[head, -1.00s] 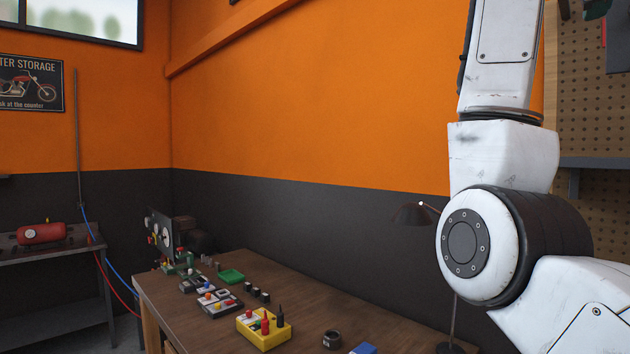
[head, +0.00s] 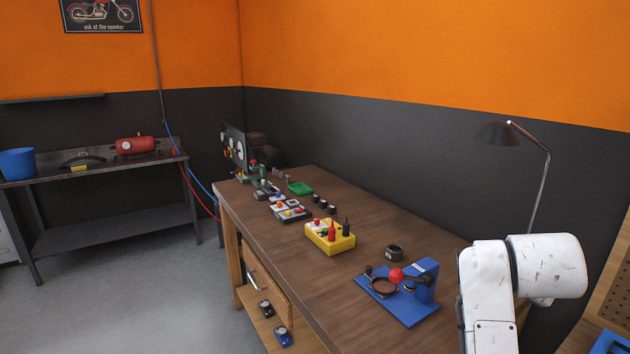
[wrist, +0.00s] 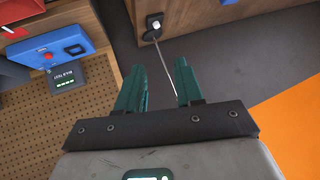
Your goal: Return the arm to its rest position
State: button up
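My arm's white links (head: 490,290) stand at the lower right of the head view, in front of the workbench's right end. My gripper is outside the head view. In the wrist view my gripper (wrist: 157,90) shows two green fingers spread apart with nothing between them. Beyond the fingers are a dark wood surface and a grey floor, with a thin rod and a small round black fitting on the wood.
A wooden workbench (head: 365,225) carries a blue fixture (head: 415,310), a yellow block (head: 330,238) and a desk lamp (head: 497,134). A blue box (wrist: 62,52) and pegboard (wrist: 30,110) show in the wrist view. Grey floor (head: 140,285) is clear at left.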

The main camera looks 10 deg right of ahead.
jog(key=s+a+f+n+g+y, duration=0.1)
jog(key=s+a+f+n, duration=0.1)
jog(key=s+f, duration=0.35)
jog(key=s+a+f+n+g+y, duration=0.1)
jog(key=s+a+f+n, duration=0.15)
jog(key=f, duration=0.65)
jog(key=s+a+f+n+g+y, duration=0.1)
jog(key=s+a+f+n, duration=0.1)
jog(key=s+f, duration=0.3)
jog(key=s+a+f+n+g+y, duration=0.1)
jog(key=s+a+f, duration=0.4)
jog(key=s, duration=0.7)
jog(key=s+a+f+n+g+y, duration=0.2)
jog(key=s+a+f+n, duration=0.1)
jog(key=s+f, duration=0.4)
jog(key=shift+s+a+f+b, duration=0.15)
jog(key=shift+s+a+b, duration=0.25)
jog(key=shift+s, duration=0.6)
